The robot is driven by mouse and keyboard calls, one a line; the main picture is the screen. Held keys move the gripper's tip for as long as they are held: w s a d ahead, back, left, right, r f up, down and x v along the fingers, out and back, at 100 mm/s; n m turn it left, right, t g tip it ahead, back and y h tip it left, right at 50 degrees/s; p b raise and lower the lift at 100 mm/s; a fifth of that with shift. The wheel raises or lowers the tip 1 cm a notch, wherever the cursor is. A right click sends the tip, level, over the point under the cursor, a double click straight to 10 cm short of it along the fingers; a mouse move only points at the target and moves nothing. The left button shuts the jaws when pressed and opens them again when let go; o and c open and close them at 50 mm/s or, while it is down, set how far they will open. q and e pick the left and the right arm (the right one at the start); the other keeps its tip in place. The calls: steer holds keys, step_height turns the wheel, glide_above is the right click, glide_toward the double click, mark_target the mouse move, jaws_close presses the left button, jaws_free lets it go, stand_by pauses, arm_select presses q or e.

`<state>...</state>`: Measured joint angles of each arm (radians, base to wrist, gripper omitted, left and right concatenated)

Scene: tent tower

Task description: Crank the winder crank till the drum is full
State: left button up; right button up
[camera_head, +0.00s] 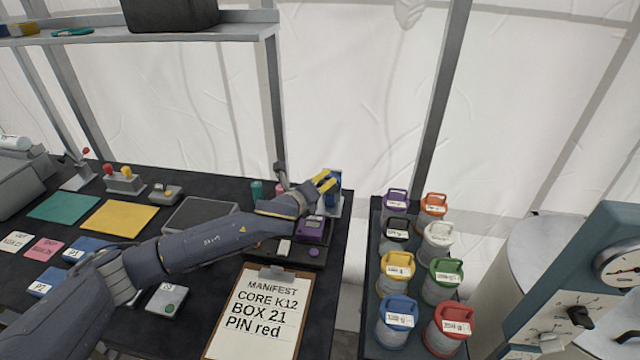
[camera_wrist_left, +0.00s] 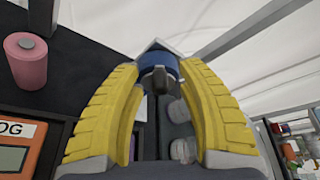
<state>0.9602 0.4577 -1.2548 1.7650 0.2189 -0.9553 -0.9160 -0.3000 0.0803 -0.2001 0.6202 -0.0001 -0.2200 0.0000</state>
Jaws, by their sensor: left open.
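The winder (camera_head: 334,184) stands at the back right corner of the dark table, with a blue body on a pale base. It is partly hidden behind my left gripper (camera_head: 324,183). In the left wrist view the blue drum-like part (camera_wrist_left: 160,61) lies straight ahead, with a dark grey knob (camera_wrist_left: 158,82), which looks like the crank handle, in front of it. The yellow fingers of my left gripper are open, one on each side of the knob, and appear apart from it. How full the drum is cannot be seen. My right gripper is not in view.
A purple device (camera_head: 312,229) sits just below my left wrist. A pink spool (camera_wrist_left: 26,60) shows in the left wrist view. A clipboard (camera_head: 262,312) lies at the table front. Several lidded colored canisters (camera_head: 397,267) stand on the right-hand stand, across a gap.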

arm_select(q)
steer(key=shift+c, duration=0.4)
jaws_close()
steer(key=shift+d+r+m, duration=0.15)
steer(key=shift+d+m, duration=0.05)
steer(key=shift+m, duration=0.2)
steer(key=d+m+y, duration=0.2)
steer(key=m+y, duration=0.1)
steer(key=m, duration=0.1)
steer(key=d+f+m+t+y, duration=0.1)
steer(key=d+m+y, duration=0.1)
steer(key=m, duration=0.3)
steer(key=s+d+f+m+t+y, duration=0.1)
steer(key=m+y, duration=0.2)
steer(key=m, duration=0.1)
steer(key=shift+s+d+m+y, duration=0.1)
steer(key=shift+d+m+y, duration=0.3)
steer(key=shift+d+f+m+t+y, duration=0.1)
steer(key=shift+f+m+t+y, duration=0.35)
steer(key=shift+m, duration=0.75)
steer(key=shift+f, duration=0.1)
